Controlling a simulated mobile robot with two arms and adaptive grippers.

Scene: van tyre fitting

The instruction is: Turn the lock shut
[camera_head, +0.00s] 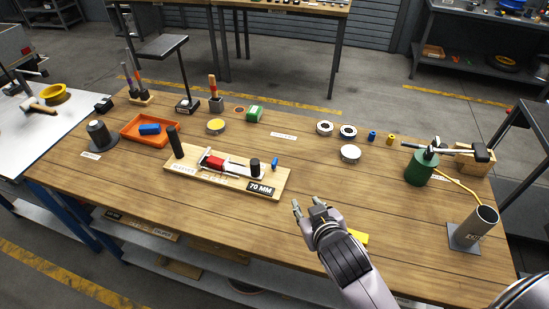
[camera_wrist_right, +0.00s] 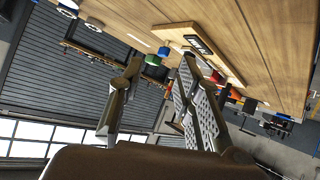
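A pale wooden board (camera_head: 222,184) lies on the bench left of centre, with a black "70 MM" label (camera_head: 261,188). On it are a black post (camera_head: 175,142) at the left, a red block (camera_head: 213,162) on a white piece, and a shorter black post (camera_head: 255,167). A small blue piece (camera_head: 275,162) stands at its right end; I cannot tell for sure which part is the lock or how it is turned. My right gripper (camera_head: 308,206) is open and empty, right of the board and apart from it. Its spread fingers show in the right wrist view (camera_wrist_right: 158,95). My left gripper is out of view.
An orange tray (camera_head: 130,135) with a blue block is at the left. Several rings and small parts stand along the back. A green canister (camera_head: 420,168) and a grey tube holder (camera_head: 475,228) are at the right. A yellow item (camera_head: 358,236) lies beside my right wrist.

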